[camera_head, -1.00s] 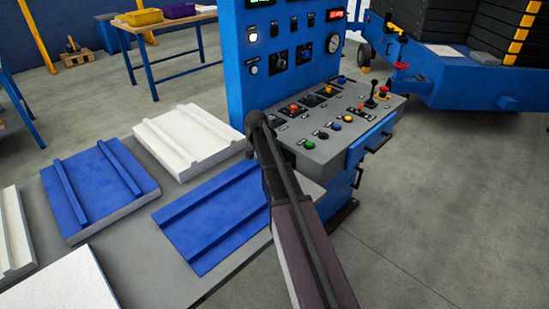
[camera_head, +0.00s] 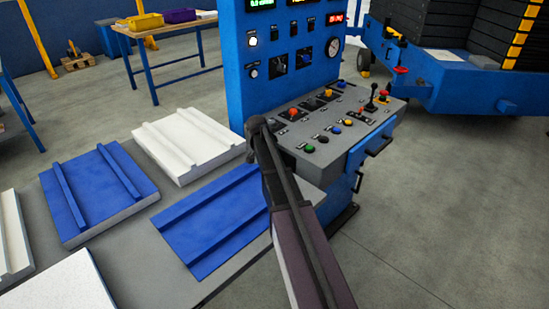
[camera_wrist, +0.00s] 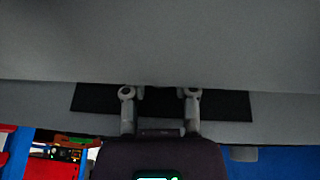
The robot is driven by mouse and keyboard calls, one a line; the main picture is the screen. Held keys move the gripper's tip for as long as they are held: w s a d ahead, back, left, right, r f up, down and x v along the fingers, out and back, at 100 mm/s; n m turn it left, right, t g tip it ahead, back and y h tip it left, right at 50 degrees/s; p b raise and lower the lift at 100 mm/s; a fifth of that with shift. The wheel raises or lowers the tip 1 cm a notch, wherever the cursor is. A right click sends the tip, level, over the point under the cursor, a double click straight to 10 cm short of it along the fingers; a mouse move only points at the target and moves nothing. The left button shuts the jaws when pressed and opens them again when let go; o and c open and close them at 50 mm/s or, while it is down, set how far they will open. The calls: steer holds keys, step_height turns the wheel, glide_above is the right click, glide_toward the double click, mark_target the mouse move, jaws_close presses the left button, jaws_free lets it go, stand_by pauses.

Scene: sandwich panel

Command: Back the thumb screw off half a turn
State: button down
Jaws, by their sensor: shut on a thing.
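My gripper (camera_wrist: 160,93) shows in the wrist view, its two grey fingers reaching up to a dark strip (camera_wrist: 225,104) on a grey surface (camera_wrist: 160,45). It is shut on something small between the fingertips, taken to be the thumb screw. The screw itself is too dark and hidden to make out, so its turn angle cannot be told. In the head view my arm reaches up toward the control console (camera_head: 330,165). My gripper is not visible there.
Blue and white ribbed panels (camera_head: 88,200) lie on the grey table (camera_head: 150,265) left of my arm. The console carries buttons, knobs and a lever (camera_head: 372,98). A blue machine (camera_head: 460,80) stands at the back right. The floor on the right is clear.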

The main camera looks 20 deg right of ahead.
steer(key=shift+w, duration=0.1)
steer(key=shift+w+f+g+h+b, duration=0.15)
steer(key=shift+g+h+b, duration=0.25)
steer(key=shift+g, duration=0.5)
steer(key=shift+n+g, duration=0.3)
steer(key=shift+g, duration=0.2)
steer(key=shift+c, duration=2)
jaws_free()
steer(key=shift+s+t, duration=0.25)
steer(key=shift+t, duration=0.15)
